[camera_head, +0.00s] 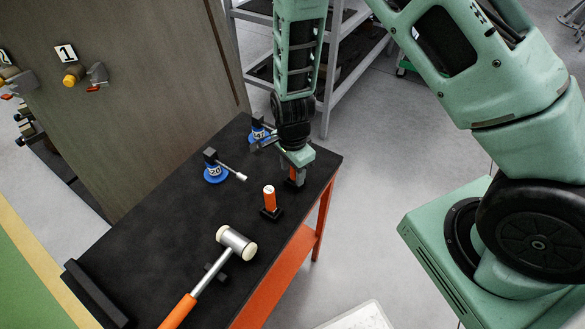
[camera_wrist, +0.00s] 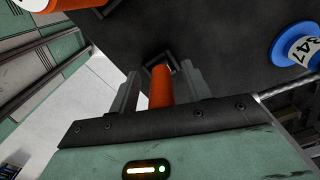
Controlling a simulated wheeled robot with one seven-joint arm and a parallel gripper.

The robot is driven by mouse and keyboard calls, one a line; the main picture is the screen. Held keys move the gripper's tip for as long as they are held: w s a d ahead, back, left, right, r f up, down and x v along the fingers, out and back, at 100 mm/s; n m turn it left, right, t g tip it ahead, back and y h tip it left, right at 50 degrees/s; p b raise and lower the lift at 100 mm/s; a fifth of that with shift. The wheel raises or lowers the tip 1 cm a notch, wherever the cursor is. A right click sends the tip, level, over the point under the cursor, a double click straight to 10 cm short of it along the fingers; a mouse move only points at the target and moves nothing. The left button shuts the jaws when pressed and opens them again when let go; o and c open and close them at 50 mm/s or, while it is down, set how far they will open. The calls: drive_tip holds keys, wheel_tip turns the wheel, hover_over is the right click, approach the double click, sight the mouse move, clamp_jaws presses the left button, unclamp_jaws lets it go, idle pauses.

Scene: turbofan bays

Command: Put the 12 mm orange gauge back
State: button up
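An orange gauge (camera_wrist: 160,88) stands between my gripper's fingers in the wrist view, its far end at a small black square holder (camera_wrist: 178,64). My gripper (camera_wrist: 159,88) is open around it, with a narrow dark gap on each side. In the head view my gripper (camera_head: 294,168) points down at the far right corner of the table, and a bit of the orange gauge (camera_head: 292,174) shows below it. I cannot tell how deep the gauge sits or read its size. A second orange gauge (camera_head: 269,195) with a white top stands upright in a black holder nearer the front.
A grey shelf (camera_head: 340,60) stands behind. A dark panel (camera_head: 130,80) rises at left.

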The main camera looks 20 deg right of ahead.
wheel_tip(320, 180, up, 17)
drive_tip(key=b, duration=0.1)
drive_tip(key=shift+r, duration=0.2)
idle(0.3)
